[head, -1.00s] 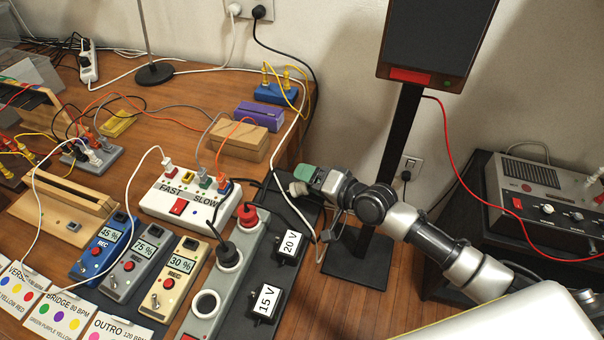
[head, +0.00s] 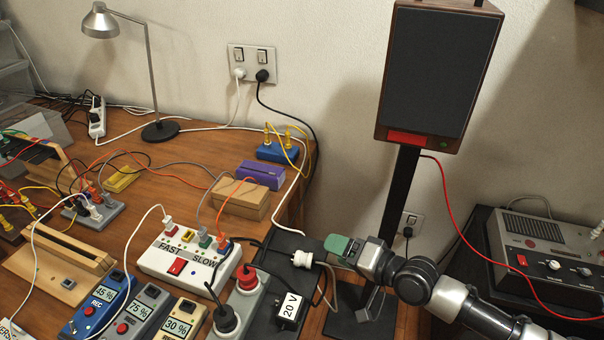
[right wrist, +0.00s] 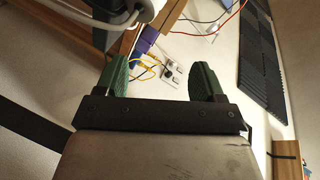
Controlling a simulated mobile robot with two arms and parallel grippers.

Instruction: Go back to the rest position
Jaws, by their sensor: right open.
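Whether a finger touches the plug cannot be told from the head view. My left gripper is in neither view.
A speaker (head: 436,75) on a black stand rises behind my right arm. A grey device (head: 545,255) stands at the right. A white FAST/SLOW box (head: 190,255), a grey socket strip (head: 240,305) and several cables crowd the desk (head: 185,140). A lamp (head: 148,70) stands at the back left.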

